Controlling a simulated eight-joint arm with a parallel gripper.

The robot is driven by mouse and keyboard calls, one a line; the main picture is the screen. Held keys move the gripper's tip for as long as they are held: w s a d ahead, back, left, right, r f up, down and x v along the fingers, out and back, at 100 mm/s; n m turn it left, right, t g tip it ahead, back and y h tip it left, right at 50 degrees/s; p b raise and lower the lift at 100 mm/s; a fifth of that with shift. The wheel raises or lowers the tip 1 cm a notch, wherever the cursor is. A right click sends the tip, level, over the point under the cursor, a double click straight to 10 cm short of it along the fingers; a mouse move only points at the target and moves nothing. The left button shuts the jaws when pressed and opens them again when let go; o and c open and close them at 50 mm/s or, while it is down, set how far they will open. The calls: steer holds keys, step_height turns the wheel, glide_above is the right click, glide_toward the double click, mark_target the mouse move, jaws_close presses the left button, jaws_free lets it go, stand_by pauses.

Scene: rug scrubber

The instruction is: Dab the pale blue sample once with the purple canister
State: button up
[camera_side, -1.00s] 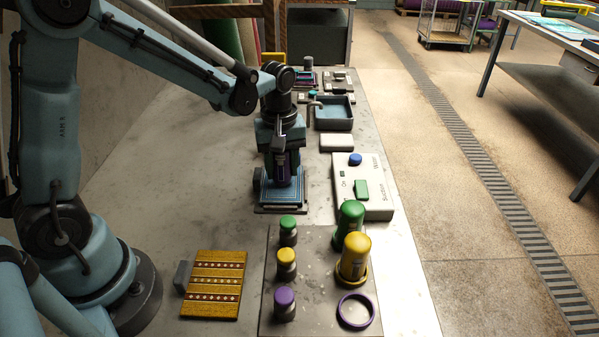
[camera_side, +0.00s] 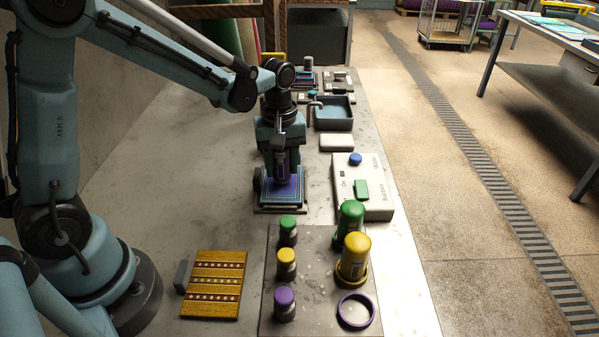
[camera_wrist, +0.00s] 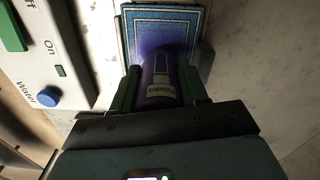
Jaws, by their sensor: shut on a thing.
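My gripper (camera_side: 282,172) is shut on the purple canister, which points down over the pale blue sample (camera_side: 284,197). In the wrist view the canister (camera_wrist: 160,88) sits between my gripper's fingers (camera_wrist: 157,90), its pale label showing. The sample (camera_wrist: 160,14) lies flat on a dark stand, with a patterned blue border. Its middle, around the canister's lower end, is tinted purple. The canister's tip is hidden, so I cannot tell whether it touches the sample.
A control box (camera_side: 377,200) with a green switch and blue button stands right of the sample. In front, a tray (camera_side: 318,304) holds small jars, green (camera_side: 350,221) and yellow (camera_side: 353,258) canisters and an empty purple ring (camera_side: 356,311). A yellow patterned sample (camera_side: 214,285) lies left.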

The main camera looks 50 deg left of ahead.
steer(key=shift+r, duration=3.15)
